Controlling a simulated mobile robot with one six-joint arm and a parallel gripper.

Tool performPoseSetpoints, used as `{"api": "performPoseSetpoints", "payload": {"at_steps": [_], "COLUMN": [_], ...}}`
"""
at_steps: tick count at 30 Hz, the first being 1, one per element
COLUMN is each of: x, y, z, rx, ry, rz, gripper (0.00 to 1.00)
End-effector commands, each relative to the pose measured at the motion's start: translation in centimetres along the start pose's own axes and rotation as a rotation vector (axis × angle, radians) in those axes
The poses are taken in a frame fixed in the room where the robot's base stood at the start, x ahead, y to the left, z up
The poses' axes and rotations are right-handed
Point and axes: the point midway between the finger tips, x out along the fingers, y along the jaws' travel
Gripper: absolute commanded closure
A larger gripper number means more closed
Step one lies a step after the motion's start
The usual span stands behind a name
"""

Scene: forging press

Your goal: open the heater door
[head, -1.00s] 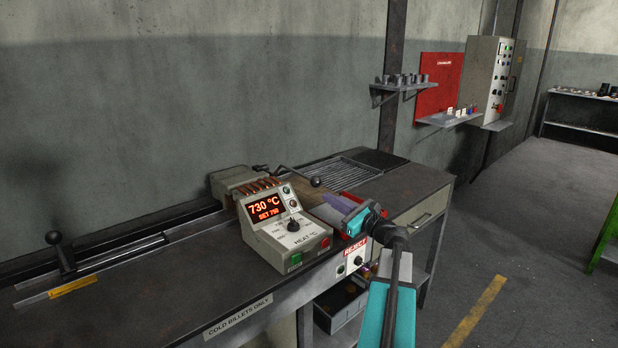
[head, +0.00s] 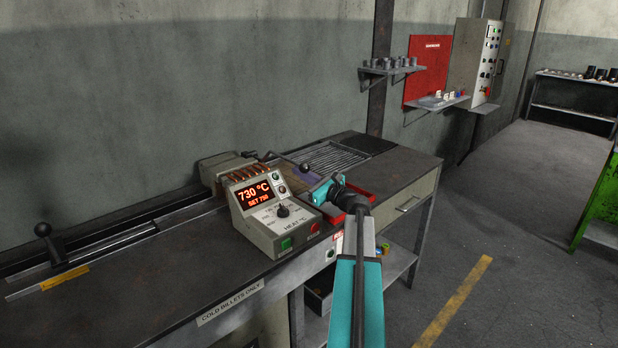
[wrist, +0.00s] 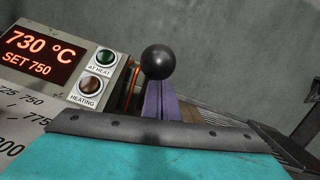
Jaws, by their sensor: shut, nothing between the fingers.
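The heater (head: 240,170), with copper coils, sits on the bench behind the control box. A lever ending in a black ball knob (head: 304,168) reaches right from beside it. The knob looks large in the wrist view (wrist: 158,62), just beyond my fingertips. My gripper (head: 299,173) has purple fingers, and they are shut with nothing between them. In the wrist view the gripper (wrist: 156,86) points at the knob; I cannot tell whether it touches. The door itself is not clearly visible.
The control box (head: 272,213) reads 730 °C, set 750, and stands close left of my gripper. A red tray (head: 366,208) lies under my wrist. A grooved rack (head: 338,158) is behind. The floor to the right is clear.

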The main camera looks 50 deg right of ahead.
Motion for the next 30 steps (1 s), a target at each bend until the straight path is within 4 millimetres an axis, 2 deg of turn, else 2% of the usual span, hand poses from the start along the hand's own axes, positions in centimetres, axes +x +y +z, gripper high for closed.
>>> {"api": "performPoseSetpoints", "payload": {"at_steps": [3, 9, 22, 23, 30], "x": [0.6, 1.0, 1.1, 0.9, 1.0], "y": [0.0, 0.0, 0.0, 0.5, -0.2], "z": [1.8, 3.5, 4.0, 4.2, 4.3], "rx": [-0.001, 0.000, 0.001, 0.001, 0.000], "ry": [-0.001, -0.002, -0.003, -0.002, 0.006], "rz": [0.001, 0.001, 0.001, 0.000, 0.000], "gripper": [1.00, 1.00, 1.00, 1.00, 1.00]}}
